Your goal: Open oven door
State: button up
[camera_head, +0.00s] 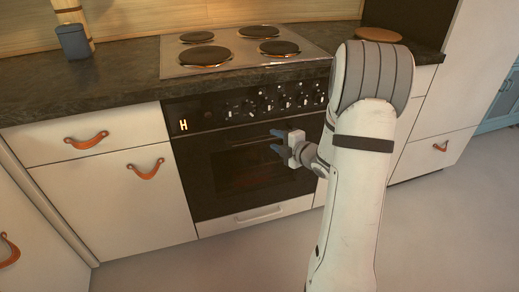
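The black oven door (205,180) is in the middle of the view, under the control panel (225,108), and looks shut. Its window is dark with a faint brownish glow. My gripper (275,141) is in front of the upper right part of the door, its two blue-grey fingers pointing left. The fingers are apart, one above the other. A door handle is hard to make out against the dark front, and I cannot tell whether the fingers touch it.
A hob (245,50) with several plates is above the oven. A white drawer (250,218) is below it. White cabinets with orange leather pulls (146,169) stand on the left. The grey floor (190,265) in front looks clear.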

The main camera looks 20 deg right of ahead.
aim_at(264, 138)
jog(key=shift+n+y, duration=0.4)
jog(key=shift+y, duration=0.1)
jog(key=x, duration=0.2)
jog(key=b+x, duration=0.1)
jog(key=x, duration=0.2)
jog(key=f+x, duration=0.1)
jog(key=x, duration=0.2)
jog(key=shift+s+f, duration=0.1)
jog(key=shift+s, duration=0.05)
jog(key=shift+c, duration=0.4)
grip_shut()
